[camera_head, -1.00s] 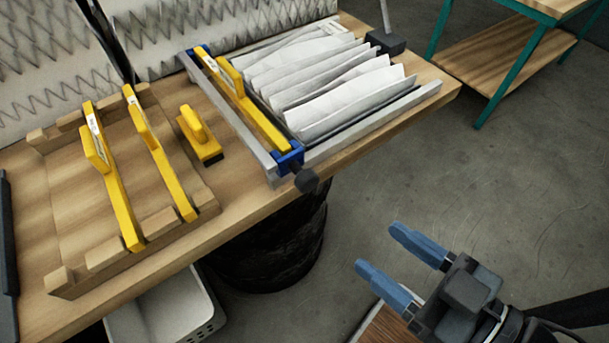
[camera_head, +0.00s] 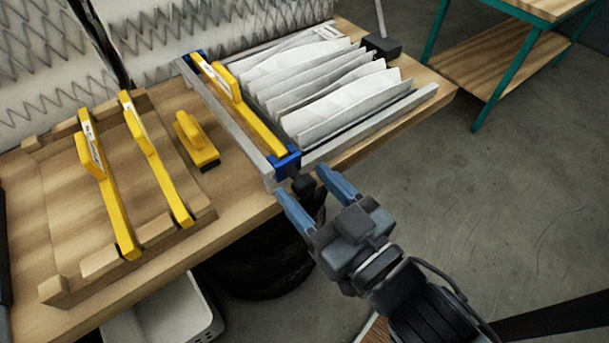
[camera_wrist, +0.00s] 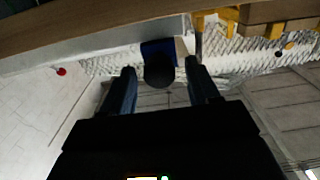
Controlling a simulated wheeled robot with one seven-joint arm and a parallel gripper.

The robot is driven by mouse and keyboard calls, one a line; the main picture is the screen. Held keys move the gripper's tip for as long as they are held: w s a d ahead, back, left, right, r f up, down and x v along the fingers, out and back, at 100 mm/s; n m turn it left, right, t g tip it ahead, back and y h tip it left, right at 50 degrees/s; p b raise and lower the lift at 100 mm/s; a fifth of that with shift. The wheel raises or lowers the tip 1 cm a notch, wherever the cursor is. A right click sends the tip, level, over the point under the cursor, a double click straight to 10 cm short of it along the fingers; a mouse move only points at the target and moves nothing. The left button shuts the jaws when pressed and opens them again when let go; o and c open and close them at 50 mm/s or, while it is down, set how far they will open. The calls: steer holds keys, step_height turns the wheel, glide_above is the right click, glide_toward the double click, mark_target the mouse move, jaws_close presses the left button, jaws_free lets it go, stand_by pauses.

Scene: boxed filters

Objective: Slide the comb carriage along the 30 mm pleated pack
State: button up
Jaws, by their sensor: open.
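The comb carriage (camera_head: 258,128), a yellow bar with a raised handle and blue end blocks, lies across the left end of a grey metal frame (camera_head: 357,130). The white pleated pack (camera_head: 318,85) lies in that frame, right of the carriage. A dark round knob (camera_head: 303,184) sticks out from the carriage's near blue end block (camera_head: 285,160). My gripper (camera_head: 302,180) is open at the bench's front edge, its blue fingertips on either side of the knob. In the wrist view the knob (camera_wrist: 159,71) sits between the fingers, apparently with gaps both sides.
A wooden rack (camera_head: 75,262) at the left holds two yellow combs, one (camera_head: 112,195) and another (camera_head: 160,165). A yellow-handled block (camera_head: 198,140) stands between rack and frame. A dark block (camera_head: 381,47) sits at the frame's far right. A white bin (camera_head: 170,315) is below the bench.

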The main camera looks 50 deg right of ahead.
steer(key=shift+x, duration=0.8)
jaws_close()
